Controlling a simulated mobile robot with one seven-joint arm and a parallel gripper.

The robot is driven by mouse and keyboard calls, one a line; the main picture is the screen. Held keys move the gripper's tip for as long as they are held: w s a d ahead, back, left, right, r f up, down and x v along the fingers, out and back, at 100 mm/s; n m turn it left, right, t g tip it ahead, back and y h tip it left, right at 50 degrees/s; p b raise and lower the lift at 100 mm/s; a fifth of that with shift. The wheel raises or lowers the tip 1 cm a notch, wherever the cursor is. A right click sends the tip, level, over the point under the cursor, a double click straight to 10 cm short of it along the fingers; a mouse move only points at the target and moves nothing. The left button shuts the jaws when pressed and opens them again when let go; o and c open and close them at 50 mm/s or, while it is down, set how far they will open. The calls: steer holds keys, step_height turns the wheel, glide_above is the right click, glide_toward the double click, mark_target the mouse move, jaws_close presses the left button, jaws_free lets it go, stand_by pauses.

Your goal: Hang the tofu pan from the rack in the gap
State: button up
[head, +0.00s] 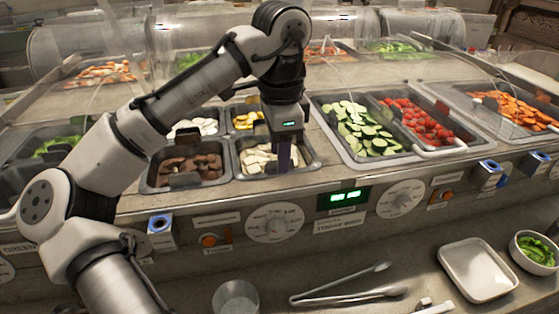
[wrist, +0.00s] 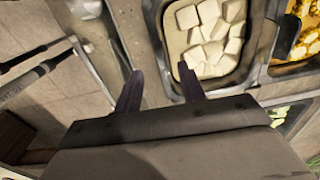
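The tofu pan (head: 311,158) is a grey pan of white tofu blocks, set in the counter among other small pans. It also shows at the top of the wrist view (wrist: 226,80). My gripper (head: 284,163) points down over the pan's near part and hides some of the tofu. In the wrist view my gripper (wrist: 160,68) is open, with its two dark fingers apart. One finger lies over the pan's near edge and the other over the counter strip beside it. I cannot tell whether they touch the pan. I cannot make out the rack or the gap.
Pans of brown pieces (head: 186,172), yellow pieces (head: 246,120) and cucumber (head: 366,132) surround the tofu pan. The front panel with dials (head: 274,223) drops below. Tongs (head: 345,294), a white tray (head: 478,270), a glass (head: 236,298) and a bowl (head: 536,252) stand on the lower shelf.

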step_height(320, 180, up, 11)
steer(key=shift+s+p, duration=0.15)
steer(key=shift+p, duration=0.2)
